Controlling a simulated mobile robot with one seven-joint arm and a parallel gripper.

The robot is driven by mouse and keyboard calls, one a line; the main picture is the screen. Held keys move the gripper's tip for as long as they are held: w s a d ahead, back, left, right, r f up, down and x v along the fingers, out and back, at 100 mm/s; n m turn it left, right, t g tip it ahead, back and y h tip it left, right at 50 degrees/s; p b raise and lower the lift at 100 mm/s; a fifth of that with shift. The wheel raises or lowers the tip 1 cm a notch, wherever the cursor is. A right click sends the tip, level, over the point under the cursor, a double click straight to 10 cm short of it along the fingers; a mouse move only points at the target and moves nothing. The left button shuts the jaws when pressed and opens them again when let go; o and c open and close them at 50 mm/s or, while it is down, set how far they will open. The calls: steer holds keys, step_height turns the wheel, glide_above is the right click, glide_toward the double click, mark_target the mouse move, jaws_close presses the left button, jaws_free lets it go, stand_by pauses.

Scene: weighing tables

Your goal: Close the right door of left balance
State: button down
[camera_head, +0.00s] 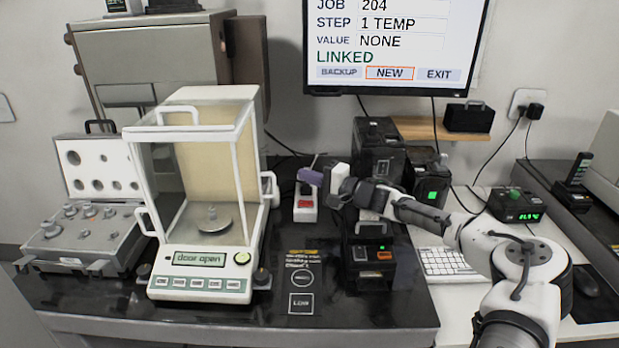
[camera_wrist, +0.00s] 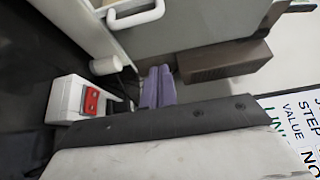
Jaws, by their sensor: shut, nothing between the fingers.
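The left balance (camera_head: 205,284) has a glass draft shield, and its display reads "door open". A small weight (camera_head: 212,212) stands on its round pan (camera_head: 214,222). The right door's white handle (camera_head: 270,188) shows at the shield's right side, toward the back; the door pane is hard to make out. A white handle (camera_wrist: 136,16) on a grey panel shows at the top of the wrist view. My gripper (camera_head: 312,177), with purple fingers, is shut and empty, right of the balance and apart from the handle. Its fingers (camera_wrist: 157,86) point toward the grey panel's side in the wrist view.
A white power strip with a red switch (camera_head: 305,203) stands just below my gripper; it also shows in the wrist view (camera_wrist: 72,100). Black devices (camera_head: 372,262) stand to the right. A weight case (camera_head: 85,240) lies open at left.

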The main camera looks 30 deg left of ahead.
steer(key=a+p, duration=0.1)
steer(key=a, duration=0.6)
steer(key=shift+s+d+p, duration=0.25)
steer(key=shift+s+d, duration=0.1)
steer(key=shift+s, duration=0.3)
steer(key=shift+s+d+p, duration=0.3)
steer(key=shift+s, duration=0.4)
steer(key=shift+s+d+p, duration=0.25)
steer(key=shift+s+d, duration=0.1)
steer(key=shift+s, duration=0.3)
steer(key=shift+s, duration=0.1)
